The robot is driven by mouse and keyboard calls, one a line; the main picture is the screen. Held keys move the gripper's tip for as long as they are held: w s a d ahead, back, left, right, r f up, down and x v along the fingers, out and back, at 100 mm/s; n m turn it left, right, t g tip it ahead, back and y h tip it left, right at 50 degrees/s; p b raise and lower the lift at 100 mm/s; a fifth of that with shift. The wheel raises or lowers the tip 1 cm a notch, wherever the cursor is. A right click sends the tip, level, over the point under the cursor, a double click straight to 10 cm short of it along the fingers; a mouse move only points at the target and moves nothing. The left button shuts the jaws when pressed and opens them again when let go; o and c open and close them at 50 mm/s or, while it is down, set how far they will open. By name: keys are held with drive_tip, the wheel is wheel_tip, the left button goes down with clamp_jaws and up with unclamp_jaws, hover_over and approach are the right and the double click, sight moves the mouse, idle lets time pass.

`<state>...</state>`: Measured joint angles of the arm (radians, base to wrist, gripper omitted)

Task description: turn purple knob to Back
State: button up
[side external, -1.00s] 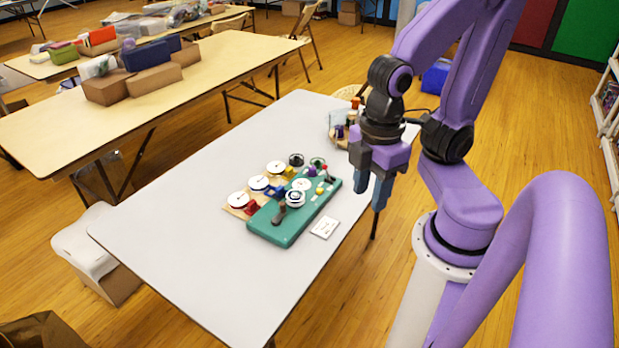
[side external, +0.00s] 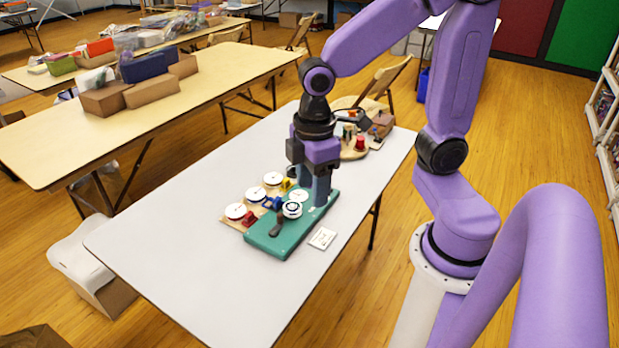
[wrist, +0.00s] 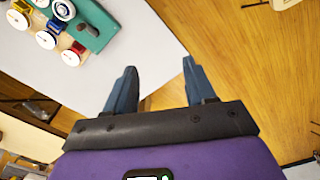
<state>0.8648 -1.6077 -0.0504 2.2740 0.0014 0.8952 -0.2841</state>
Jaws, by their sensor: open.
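A teal board (side external: 275,238) lies on the grey table, with a tan panel of white dials (side external: 235,211) along its left side. A red knob (side external: 248,217), a blue knob (side external: 272,203) and a yellow knob (side external: 288,184) sit by the dials. The purple knob is not visible now; my gripper (side external: 319,197) covers the far right part of the board in the side view. The jaws are open and empty in the wrist view (wrist: 159,64). There the teal board (wrist: 98,27) is at upper left, outside the jaws. I cannot tell their height above it.
A small white card (side external: 322,238) lies right of the board. The near part of the grey table (side external: 190,260) is clear. A chair (side external: 375,87) stands behind.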

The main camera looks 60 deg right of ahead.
drive_tip(key=w+d+f+m, duration=0.1)
drive_tip(key=w+d+f, duration=0.1)
drive_tip(key=w+d, duration=0.55)
drive_tip(key=w+d+f+m, duration=0.1)
drive_tip(key=w+d+f, duration=0.3)
drive_tip(key=w, duration=0.7)
drive_tip(key=w+d+f, duration=0.2)
drive_tip(key=d+f, duration=0.2)
drive_tip(key=d, duration=0.8)
drive_tip(key=w+d+f, duration=0.2)
drive_tip(key=d+f, duration=0.1)
drive_tip(key=d, duration=0.9)
drive_tip(key=shift+m, duration=0.4)
wheel_tip(320, 180, down, 17)
drive_tip(key=shift+w+d+f, duration=0.1)
drive_tip(key=shift+f, duration=0.1)
clamp_jaws()
